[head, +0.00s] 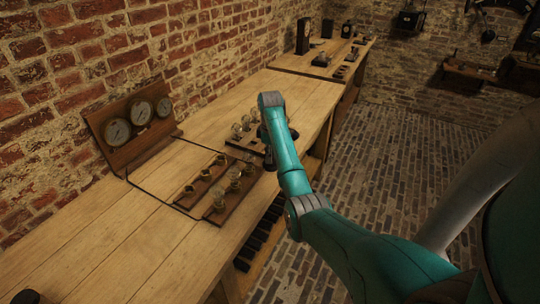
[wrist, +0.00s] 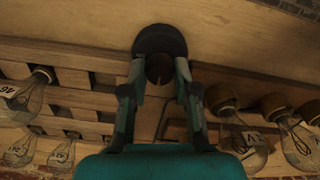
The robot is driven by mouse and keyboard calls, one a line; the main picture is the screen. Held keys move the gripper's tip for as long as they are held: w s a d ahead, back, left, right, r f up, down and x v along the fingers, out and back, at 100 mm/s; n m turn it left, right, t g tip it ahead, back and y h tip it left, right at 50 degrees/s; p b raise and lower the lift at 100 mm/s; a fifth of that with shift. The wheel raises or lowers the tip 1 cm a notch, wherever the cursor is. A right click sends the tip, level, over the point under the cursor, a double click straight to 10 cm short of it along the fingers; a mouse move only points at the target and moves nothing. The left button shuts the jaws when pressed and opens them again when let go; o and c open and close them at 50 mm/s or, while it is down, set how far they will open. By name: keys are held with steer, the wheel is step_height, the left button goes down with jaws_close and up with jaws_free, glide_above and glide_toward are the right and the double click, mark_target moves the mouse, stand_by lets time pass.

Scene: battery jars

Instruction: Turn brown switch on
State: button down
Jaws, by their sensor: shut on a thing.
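The brown switch (wrist: 159,70) shows in the wrist view as a small brown knob in front of a dark round base (wrist: 160,40) near the top middle. My gripper (wrist: 160,74) has one finger on each side of the knob and is shut on it. The lever's exact position cannot be told, as the fingers and the view from above hide its sides. In the head view my gripper (head: 269,160) is low over the bench's right part, mostly hidden behind my teal arm, and the switch cannot be made out there.
Glass bulbs stand on both sides of my gripper, left (wrist: 22,100) and right (wrist: 298,140). In the head view, bulb boards (head: 205,180) lie on the wooden bench (head: 110,235). A three-dial gauge panel (head: 130,125) leans by the brick wall. The bench's near left is mostly clear.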

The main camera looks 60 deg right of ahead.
steer(key=shift+m, duration=0.4)
steer(key=m, duration=0.3)
steer(key=shift+d+m, duration=0.1)
steer(key=shift+m, duration=0.3)
steer(key=m, duration=0.4)
steer(key=shift+m, duration=0.3)
steer(key=m, duration=0.4)
steer(key=shift+s+m, duration=0.1)
steer(key=shift+m, duration=2.4)
steer(key=c, duration=0.9)
jaws_free()
steer(key=shift+o, duration=0.2)
